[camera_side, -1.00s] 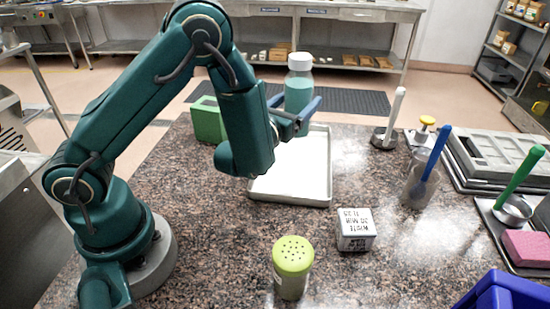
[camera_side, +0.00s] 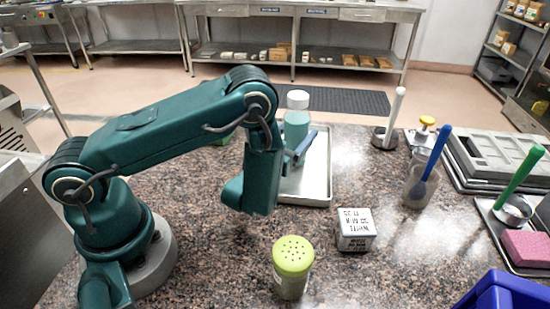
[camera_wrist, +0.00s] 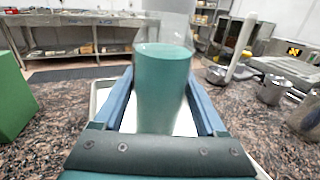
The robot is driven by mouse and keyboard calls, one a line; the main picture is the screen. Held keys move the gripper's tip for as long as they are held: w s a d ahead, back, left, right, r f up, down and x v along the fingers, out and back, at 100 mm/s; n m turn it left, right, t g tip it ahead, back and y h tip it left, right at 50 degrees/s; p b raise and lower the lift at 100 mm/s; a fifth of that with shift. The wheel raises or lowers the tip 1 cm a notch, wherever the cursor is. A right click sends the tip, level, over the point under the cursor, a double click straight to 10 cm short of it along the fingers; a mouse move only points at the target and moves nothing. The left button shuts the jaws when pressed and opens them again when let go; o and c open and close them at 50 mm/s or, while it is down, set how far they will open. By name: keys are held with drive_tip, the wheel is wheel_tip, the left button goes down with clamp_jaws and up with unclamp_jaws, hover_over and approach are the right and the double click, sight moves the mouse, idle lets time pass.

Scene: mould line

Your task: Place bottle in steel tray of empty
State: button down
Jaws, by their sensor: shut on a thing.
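The bottle (camera_side: 296,124) is teal with a clear upper part and a white cap, and it stands upright. My gripper (camera_side: 298,150) is shut on it, with a blue finger along its side in the side view. In the wrist view the bottle (camera_wrist: 162,90) fills the space between the two blue fingers. The steel tray (camera_side: 318,178) is a shallow rectangle with a pale floor and a low rim. The bottle is over the tray's area in the side view. My arm hides the tray's left part and the bottle's base, so I cannot tell whether it touches the floor.
A green block (camera_wrist: 14,98) stands left of the tray. A label cube (camera_side: 356,230) and a green-lidded shaker (camera_side: 292,266) stand in front. A holder with a white-handled tool (camera_side: 396,112), a clear cup (camera_side: 418,188) and a grey mould (camera_side: 500,158) are to the right.

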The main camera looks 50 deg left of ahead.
unclamp_jaws()
drive_tip(key=shift+f, duration=0.1)
drive_tip(key=shift+s, duration=0.15)
drive_tip(key=v, duration=1)
drive_tip(key=shift+d, duration=0.15)
drive_tip(key=shift+v, duration=0.85)
